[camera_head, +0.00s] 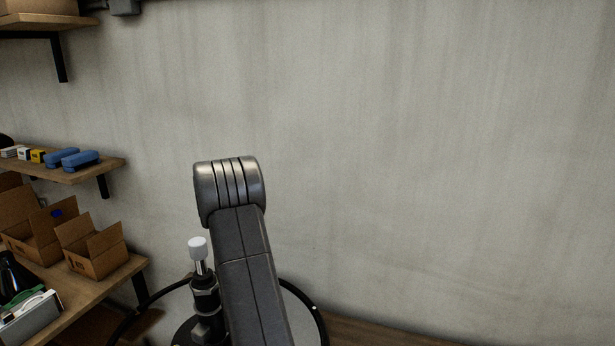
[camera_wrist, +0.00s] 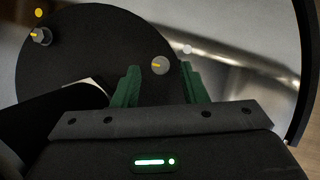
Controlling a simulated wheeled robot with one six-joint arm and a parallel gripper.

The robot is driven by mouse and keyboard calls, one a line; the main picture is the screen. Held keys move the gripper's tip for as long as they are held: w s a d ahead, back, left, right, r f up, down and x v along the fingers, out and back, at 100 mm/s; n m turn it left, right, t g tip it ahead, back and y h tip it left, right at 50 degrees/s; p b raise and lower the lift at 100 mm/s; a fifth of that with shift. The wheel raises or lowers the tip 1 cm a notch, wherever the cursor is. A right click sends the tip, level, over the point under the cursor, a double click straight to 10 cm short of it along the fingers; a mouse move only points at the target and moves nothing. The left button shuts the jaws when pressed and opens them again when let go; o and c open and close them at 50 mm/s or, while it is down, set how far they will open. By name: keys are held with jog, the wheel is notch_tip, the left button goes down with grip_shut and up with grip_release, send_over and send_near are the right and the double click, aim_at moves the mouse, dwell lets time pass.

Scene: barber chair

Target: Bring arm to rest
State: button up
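My gripper (camera_wrist: 160,84) shows in the wrist view as two green fingers standing apart, with a clear gap between them. It is open and nothing is held in it. Beyond the fingers is a dark round disc (camera_wrist: 85,45). A grey knob with a yellow mark (camera_wrist: 160,66) lies in line with the gap; I cannot tell its distance from the fingertips. In the head view a dark grey jointed piece with a ridged rounded top stands upright in the middle, probably a link of my arm. My gripper is not visible in the head view.
A plain grey wall (camera_head: 410,140) fills the back. At the left, a wooden shelf (camera_head: 85,172) holds blue items (camera_head: 80,160), and open cardboard boxes (camera_head: 93,248) stand on a lower one. A black ring (camera_head: 318,318) and a white-topped post (camera_head: 198,249) are near the bottom.

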jog(key=shift+w+f, duration=0.25)
jog(key=shift+f, duration=0.35)
jog(key=shift+r, duration=0.15)
